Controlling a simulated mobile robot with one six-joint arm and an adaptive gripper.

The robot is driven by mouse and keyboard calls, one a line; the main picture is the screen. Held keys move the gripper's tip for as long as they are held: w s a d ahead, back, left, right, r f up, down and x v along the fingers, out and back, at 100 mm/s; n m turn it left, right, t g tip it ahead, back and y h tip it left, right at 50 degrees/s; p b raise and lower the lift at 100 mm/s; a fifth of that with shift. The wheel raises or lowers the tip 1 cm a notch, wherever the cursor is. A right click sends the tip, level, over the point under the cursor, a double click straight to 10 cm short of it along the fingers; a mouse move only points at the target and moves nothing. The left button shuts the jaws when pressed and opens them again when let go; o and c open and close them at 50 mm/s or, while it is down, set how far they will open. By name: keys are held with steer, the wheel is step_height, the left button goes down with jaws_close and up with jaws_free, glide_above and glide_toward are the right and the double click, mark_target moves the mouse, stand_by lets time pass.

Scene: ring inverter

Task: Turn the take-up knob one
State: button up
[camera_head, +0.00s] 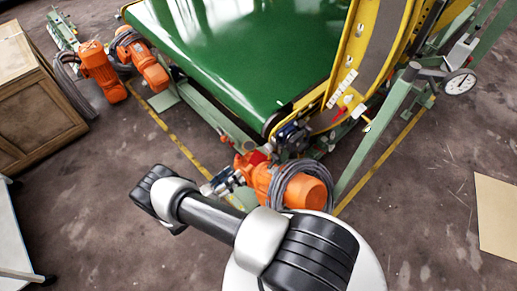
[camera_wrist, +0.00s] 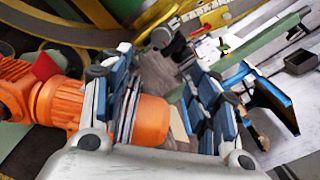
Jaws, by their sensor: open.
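In the wrist view, my gripper (camera_wrist: 162,64) is open, with its two blue-and-grey fingers spread apart and nothing clearly held between them. A dark round knob-like part (camera_wrist: 161,38) shows just beyond the fingertips; I cannot tell whether it is the take-up knob one. An orange motor (camera_wrist: 150,122) lies behind and below the left finger. In the head view, my arm reaches left across the lower middle. My gripper cannot be made out clearly there. No take-up knob can be named with certainty in the head view.
The head view shows a green conveyor belt (camera_head: 235,50), a yellow curved frame (camera_head: 358,42), an orange motor (camera_head: 309,191) with coiled cable, and a round dial (camera_head: 459,82). A wooden crate (camera_head: 35,110) stands left.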

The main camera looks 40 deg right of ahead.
mark_target(267, 150)
steer(key=d, duration=1.1)
steer(key=w+d, duration=0.1)
steer(key=d, duration=0.5)
steer(key=shift+b, duration=0.35)
steer(key=shift+c, duration=0.4)
steer(key=c, duration=1)
steer(key=shift+m, duration=0.4)
